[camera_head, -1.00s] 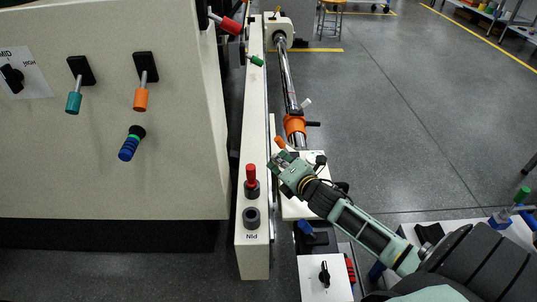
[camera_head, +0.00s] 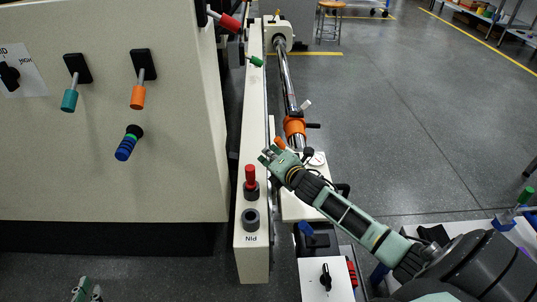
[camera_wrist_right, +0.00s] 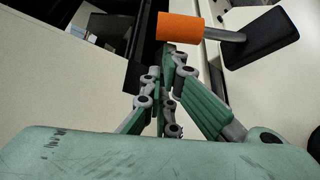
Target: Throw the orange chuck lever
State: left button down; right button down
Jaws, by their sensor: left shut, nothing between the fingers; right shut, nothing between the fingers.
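An orange-handled lever (camera_head: 279,143) sits just beyond the fingertips of my right gripper (camera_head: 268,155) in the head view. In the right wrist view an orange cylindrical handle (camera_wrist_right: 180,28) on a metal rod with a black base plate (camera_wrist_right: 262,38) lies just past the fingertips (camera_wrist_right: 168,70). The fingers are shut and empty; whether they touch the handle I cannot tell. Another orange-handled lever (camera_head: 137,97) hangs on the cream cabinet at left; no label shows which is the chuck lever. My left gripper (camera_head: 86,290) is shut and empty at the bottom left, partly cut off.
The cabinet (camera_head: 60,185) also bears a teal lever (camera_head: 70,100) and a blue knob (camera_head: 126,146). A red-topped pin (camera_head: 250,178) stands on the cream rail (camera_head: 252,262). An orange collar (camera_head: 294,127) sits on a metal bar behind my right gripper. Open floor lies right.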

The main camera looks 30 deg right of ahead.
aim_at(283, 147)
jog(key=shift+s+d+r+m, duration=0.1)
jog(key=shift+d+r+m, duration=0.1)
jog(key=shift+r+m, duration=0.1)
